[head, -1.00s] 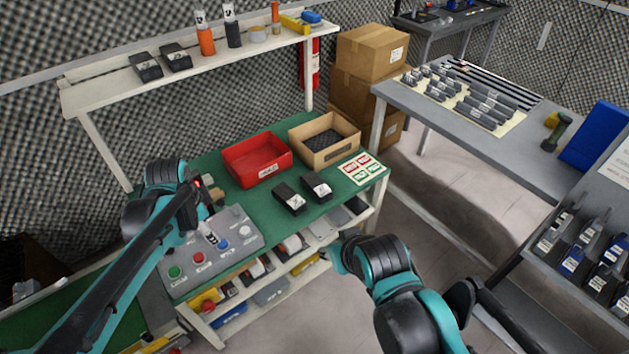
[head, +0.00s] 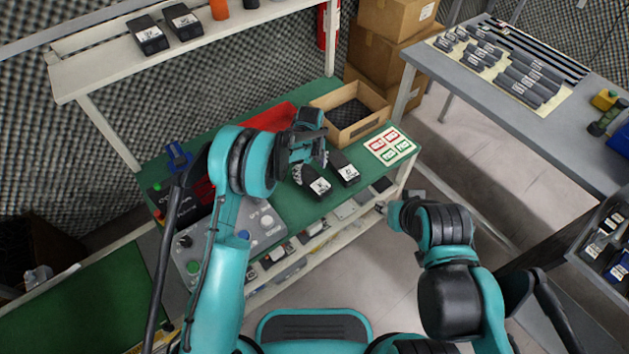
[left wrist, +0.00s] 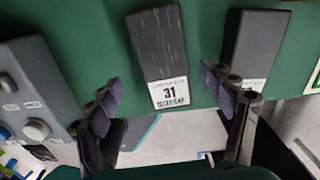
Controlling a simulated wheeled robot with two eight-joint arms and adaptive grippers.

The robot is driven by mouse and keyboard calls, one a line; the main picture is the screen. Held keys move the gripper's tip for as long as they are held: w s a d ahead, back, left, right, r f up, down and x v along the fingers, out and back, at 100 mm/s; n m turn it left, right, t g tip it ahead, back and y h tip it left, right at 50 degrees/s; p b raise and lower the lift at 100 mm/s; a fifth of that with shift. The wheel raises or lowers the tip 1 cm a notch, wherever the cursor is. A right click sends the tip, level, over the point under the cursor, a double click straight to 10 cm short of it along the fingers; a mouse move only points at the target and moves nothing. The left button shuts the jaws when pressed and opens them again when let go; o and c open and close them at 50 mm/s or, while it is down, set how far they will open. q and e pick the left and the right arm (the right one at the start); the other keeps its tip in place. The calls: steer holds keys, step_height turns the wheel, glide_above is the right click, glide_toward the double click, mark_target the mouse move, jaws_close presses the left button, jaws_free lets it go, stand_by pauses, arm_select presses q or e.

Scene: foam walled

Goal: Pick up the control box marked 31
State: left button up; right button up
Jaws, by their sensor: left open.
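The control box marked 31 (left wrist: 160,50) is dark grey with a white label at its near end. It lies flat on the green bench top, and its number reads clearly in the left wrist view. In the head view it is the left one of two similar boxes (head: 314,185), partly covered by my gripper. My left gripper (left wrist: 163,88) is open and empty, its fingers apart on either side of the label end, with the box apart from both. In the head view my left gripper (head: 308,155) is above the box's far end.
A second dark box (left wrist: 254,45) lies close on the right, near the right finger. A grey button panel (left wrist: 28,95) stands on the left. A sign sheet (head: 390,145) lies on the right.

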mark_target(312, 178)
arm_select(q)
steer(key=f, duration=0.1)
steer(key=f+b, duration=0.1)
steer(key=f, duration=0.1)
steer(key=f+b, duration=0.1)
steer(key=f, duration=0.1)
steer(key=shift+d, duration=0.3)
steer(key=shift+r, duration=0.1)
steer(key=shift+c, duration=0.4)
steer(key=c, duration=1.5)
steer(key=shift+o, duration=0.2)
